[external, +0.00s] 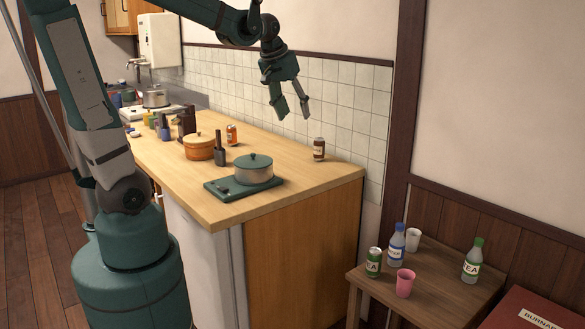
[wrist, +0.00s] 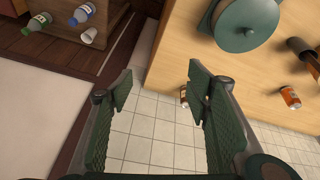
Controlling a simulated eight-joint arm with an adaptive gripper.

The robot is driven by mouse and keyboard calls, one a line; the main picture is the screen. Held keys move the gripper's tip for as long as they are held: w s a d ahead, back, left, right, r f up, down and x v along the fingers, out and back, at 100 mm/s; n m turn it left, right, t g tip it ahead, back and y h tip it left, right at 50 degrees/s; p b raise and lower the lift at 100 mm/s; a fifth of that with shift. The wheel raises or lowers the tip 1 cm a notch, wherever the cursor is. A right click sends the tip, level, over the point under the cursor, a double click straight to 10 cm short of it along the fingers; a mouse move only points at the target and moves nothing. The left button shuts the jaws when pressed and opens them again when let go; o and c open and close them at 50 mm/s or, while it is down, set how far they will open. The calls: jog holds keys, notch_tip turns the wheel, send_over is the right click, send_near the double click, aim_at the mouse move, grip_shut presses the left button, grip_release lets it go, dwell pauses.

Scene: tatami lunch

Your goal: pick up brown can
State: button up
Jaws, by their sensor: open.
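The brown can (external: 319,149) stands upright on the wooden counter near its back right corner, close to the tiled wall. In the wrist view, part of the brown can (wrist: 184,96) shows beside the right finger, which hides the rest. My gripper (external: 292,109) is in the air above the counter, higher than the can and to its left in the external view.
A lidded pot (external: 254,172) sits on a green board left of the can. A low side table (external: 431,288) holds bottles and cups.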

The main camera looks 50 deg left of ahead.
jog(key=w+a+n+g+p, duration=0.1)
jog(key=w+a+n+p, duration=0.3)
jog(key=w, duration=0.7)
jog(key=n+g+p, duration=0.3)
jog(key=g+p, duration=0.1)
jog(key=p, duration=0.2)
send_over(319, 144)
jog(key=w+a, duration=0.1)
notch_tip(319, 144, down, 16)
jog(key=shift+w, duration=0.15)
jog(key=shift+w+a+f, duration=0.1)
jog(key=shift+a+f, duration=0.15)
jog(key=shift+f, duration=0.1)
jog(key=shift+f, duration=1.25)
jog(key=shift+f, duration=0.15)
jog(key=shift+w+a+f, duration=0.1)
jog(key=shift+f, duration=1.15)
jog(key=shift+w+a+f, duration=0.1)
jog(key=shift+f, duration=1.1)
